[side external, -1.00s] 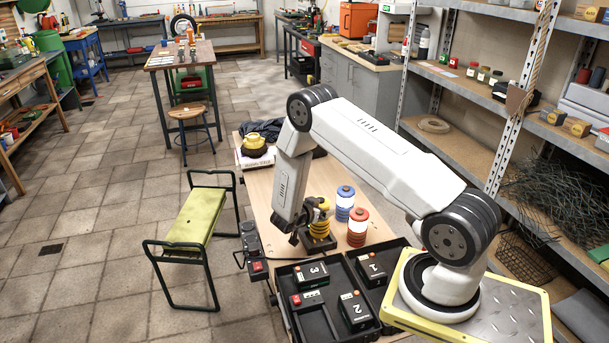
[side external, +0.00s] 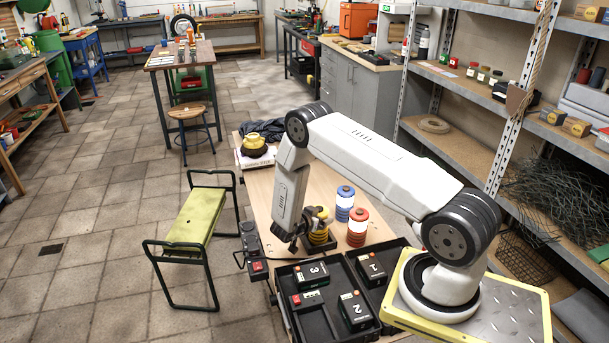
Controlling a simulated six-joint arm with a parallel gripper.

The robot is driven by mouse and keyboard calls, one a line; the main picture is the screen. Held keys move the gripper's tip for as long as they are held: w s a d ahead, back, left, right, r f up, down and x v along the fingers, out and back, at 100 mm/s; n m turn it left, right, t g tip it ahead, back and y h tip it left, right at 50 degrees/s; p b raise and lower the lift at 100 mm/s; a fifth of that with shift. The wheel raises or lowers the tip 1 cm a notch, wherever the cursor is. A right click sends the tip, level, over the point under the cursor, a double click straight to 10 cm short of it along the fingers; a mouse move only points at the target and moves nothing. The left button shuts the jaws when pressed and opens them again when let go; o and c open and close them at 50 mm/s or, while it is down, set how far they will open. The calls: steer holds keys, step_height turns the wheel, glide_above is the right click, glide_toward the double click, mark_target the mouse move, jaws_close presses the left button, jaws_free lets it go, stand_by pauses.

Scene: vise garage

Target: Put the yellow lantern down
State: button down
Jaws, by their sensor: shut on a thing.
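My gripper (side external: 303,236) is shut on the yellow lantern. The lantern's lower end is at a dark square stand or tray (side external: 319,247); I cannot tell whether it rests on it. A blue lantern (side external: 344,204) and a red lantern (side external: 357,228) stand upright just to the right.
Black trays (side external: 322,326) with numbered boxes (side external: 310,271) lie in front. A power strip (side external: 251,240) sits at the bench's left edge. A yellow object (side external: 255,144) on a book and a dark cloth (side external: 262,130) lie at the far end.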

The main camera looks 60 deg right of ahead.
steer(key=shift+f, duration=0.25)
jaws_free()
steer(key=shift+r, duration=0.2)
steer(key=shift+a+r, duration=0.1)
steer(key=shift+r, duration=0.05)
steer(key=v, duration=1.1)
steer(key=shift+a, duration=0.4)
steer(key=shift+w+r, duration=0.1)
steer(key=shift+w, duration=0.05)
